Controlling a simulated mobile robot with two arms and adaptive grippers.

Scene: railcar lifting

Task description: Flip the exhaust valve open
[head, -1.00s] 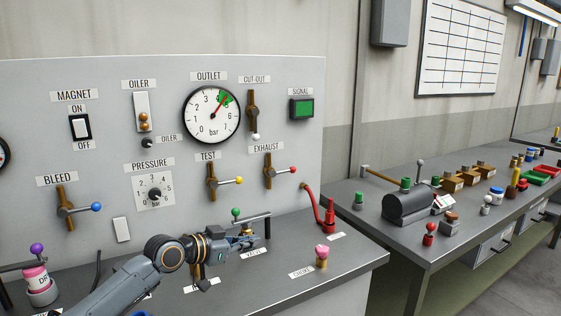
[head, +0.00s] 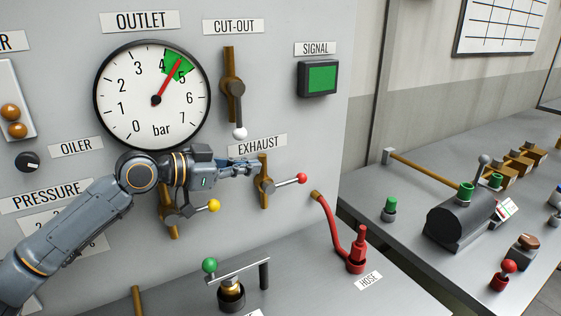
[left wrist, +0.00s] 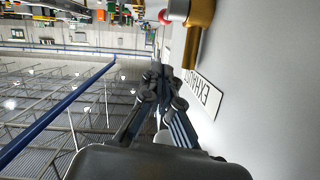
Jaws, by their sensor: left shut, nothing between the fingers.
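The exhaust valve (head: 265,184) is on the grey panel under its EXHAUST label (head: 257,146). Its brass pipe runs upright, and its lever points right, ending in a red ball (head: 302,179). My left gripper (head: 254,168) is shut and empty, with its fingertips close to the upper left of the valve's pipe. I cannot tell whether they touch it. In the left wrist view, the closed fingers (left wrist: 163,75) are beside the upside-down EXHAUST label, and part of the brass pipe (left wrist: 198,35) shows at the top. My right gripper is not in view.
The test valve with a yellow ball (head: 214,206) is under my left arm. The cut-out valve (head: 233,90) is above, its white ball hanging down. A green-ball valve (head: 230,290) stands on the bench below, and a red hose (head: 333,232) is to the right.

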